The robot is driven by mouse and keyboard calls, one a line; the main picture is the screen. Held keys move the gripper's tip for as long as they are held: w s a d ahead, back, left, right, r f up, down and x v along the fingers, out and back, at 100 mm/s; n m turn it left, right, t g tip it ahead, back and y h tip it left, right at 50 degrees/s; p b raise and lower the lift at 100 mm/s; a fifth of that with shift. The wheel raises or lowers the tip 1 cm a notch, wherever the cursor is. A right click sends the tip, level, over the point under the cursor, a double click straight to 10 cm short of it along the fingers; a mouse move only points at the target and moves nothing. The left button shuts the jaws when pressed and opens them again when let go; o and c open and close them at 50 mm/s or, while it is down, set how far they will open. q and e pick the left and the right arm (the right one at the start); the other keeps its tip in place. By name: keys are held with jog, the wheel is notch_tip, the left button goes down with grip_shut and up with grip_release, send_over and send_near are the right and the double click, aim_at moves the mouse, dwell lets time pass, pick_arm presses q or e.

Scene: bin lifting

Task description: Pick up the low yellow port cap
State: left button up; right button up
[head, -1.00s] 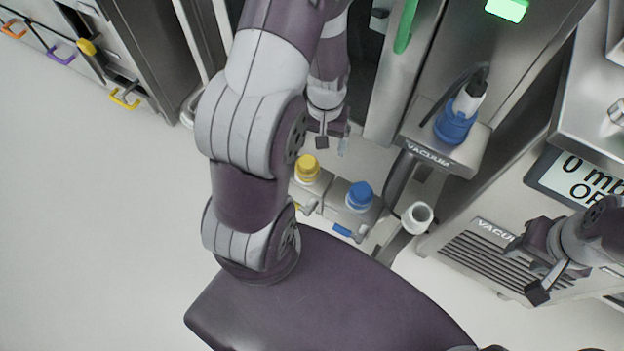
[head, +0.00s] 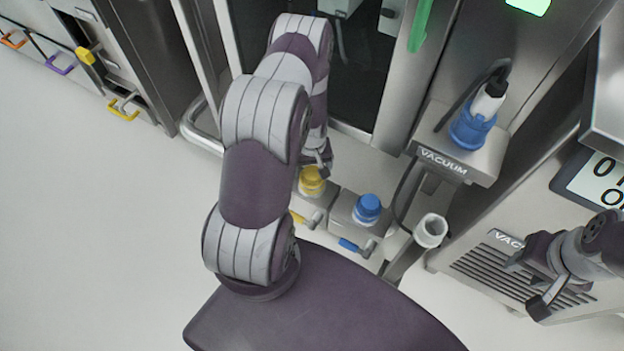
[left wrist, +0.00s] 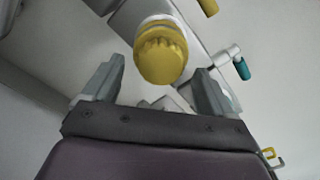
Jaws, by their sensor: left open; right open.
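The low yellow port cap (head: 311,181) sits on a grey port block in the lower middle of the head view, left of a blue cap. In the left wrist view the yellow cap (left wrist: 161,54) lies ahead between the two fingers, apart from both. My left gripper (left wrist: 159,88) is open and empty; in the head view (head: 322,163) it is mostly hidden behind my arm, close by the yellow cap. My right gripper (head: 532,284) is open and empty at the right, in front of the vacuum unit's grille.
A blue cap (head: 367,208) stands just right of the yellow one. A white open tube (head: 430,231) and the vacuum shelf with a blue fitting (head: 472,129) are further right. A steel cabinet with a dark door rises behind. The floor at left is clear.

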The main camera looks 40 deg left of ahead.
pick_arm(q)
notch_tip(320, 180, down, 2)
jog(key=shift+f, duration=0.1)
pick_arm(e)
jog(key=shift+f, duration=0.5)
pick_arm(q)
jog(key=c, duration=1.4)
jog(key=shift+o, duration=0.2)
jog(key=shift+r, duration=0.2)
notch_tip(320, 180, up, 4)
jog(key=p, duration=0.2)
jog(key=shift+p, duration=0.3)
jog(key=s+d+r+p, duration=0.1)
jog(key=s+d+p, duration=0.2)
jog(key=d, duration=0.5)
jog(key=s+d+r+p, duration=0.1)
jog(key=s+d+p, duration=0.2)
jog(key=d, duration=0.5)
jog(key=shift+s+d+r+p, duration=0.3)
jog(key=shift+s+p, duration=0.1)
jog(key=shift+p, duration=0.3)
pick_arm(e)
notch_tip(320, 180, up, 10)
